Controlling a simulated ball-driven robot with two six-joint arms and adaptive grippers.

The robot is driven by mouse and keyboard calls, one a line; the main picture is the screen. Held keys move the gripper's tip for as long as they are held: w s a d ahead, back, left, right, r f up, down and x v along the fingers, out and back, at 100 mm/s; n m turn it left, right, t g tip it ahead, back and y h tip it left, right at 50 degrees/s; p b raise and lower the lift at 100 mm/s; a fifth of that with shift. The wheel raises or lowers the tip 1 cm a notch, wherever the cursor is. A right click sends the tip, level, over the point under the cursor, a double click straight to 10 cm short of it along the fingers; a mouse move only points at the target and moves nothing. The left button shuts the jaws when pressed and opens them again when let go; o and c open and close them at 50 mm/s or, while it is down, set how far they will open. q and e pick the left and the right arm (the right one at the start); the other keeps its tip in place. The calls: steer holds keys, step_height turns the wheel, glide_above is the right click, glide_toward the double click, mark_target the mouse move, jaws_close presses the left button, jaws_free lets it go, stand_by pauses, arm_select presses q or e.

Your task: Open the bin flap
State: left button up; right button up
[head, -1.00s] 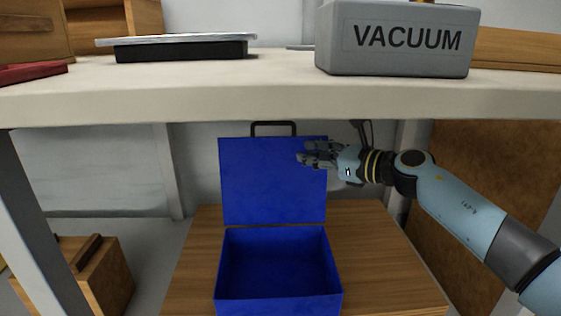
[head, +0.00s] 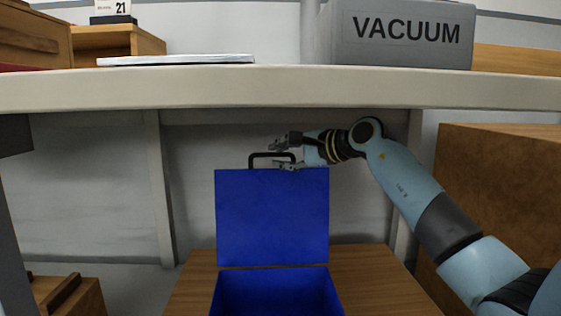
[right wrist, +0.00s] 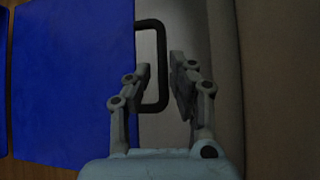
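A blue bin (head: 275,292) stands below the shelf, its flap (head: 272,218) raised upright at the back. A black handle (head: 260,155) sticks up from the flap's top edge. My right gripper (head: 275,155) is at the handle, coming in from the right. In the right wrist view the open fingers (right wrist: 160,64) straddle the long bar of the handle (right wrist: 163,45), with gaps seeming to remain on both sides. The flap (right wrist: 75,75) fills the left of that view. My left gripper is not in view.
The bin rests on a wooden surface (head: 190,285). A thick pale shelf (head: 200,88) runs above my right arm, bearing a grey box marked VACUUM (head: 400,35). A brown wooden panel (head: 500,190) stands at the right. A wooden box (head: 70,296) is at lower left.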

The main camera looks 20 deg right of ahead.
steer(key=shift+w+a, duration=0.2)
steer(key=shift+w, duration=0.1)
jaws_close()
steer(key=shift+s+f, duration=0.1)
